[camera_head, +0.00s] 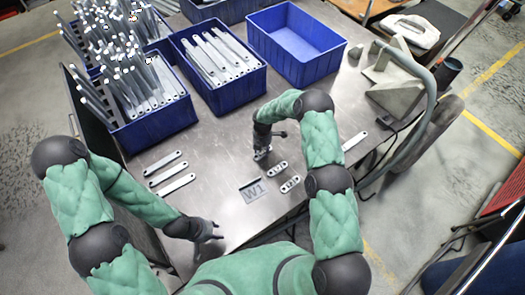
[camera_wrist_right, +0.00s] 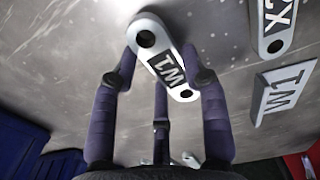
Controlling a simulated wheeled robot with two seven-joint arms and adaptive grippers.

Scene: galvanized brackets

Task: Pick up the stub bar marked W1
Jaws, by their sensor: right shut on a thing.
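The short grey stub bar marked W1 (camera_wrist_right: 160,55) has rounded ends, a hole near each end and a black label. It lies between the fingers of my right gripper (camera_wrist_right: 164,70), which is shut on it. I cannot tell whether the bar is clear of the table. My left gripper (camera_head: 213,231) is open and empty near the table's front edge.
Several longer bars (camera_head: 170,172) lie at the left. Blue bins (camera_head: 297,45) (camera_head: 222,97) (camera_head: 157,128) line the back and left. A grey bracket (camera_head: 397,85) stands at the right.

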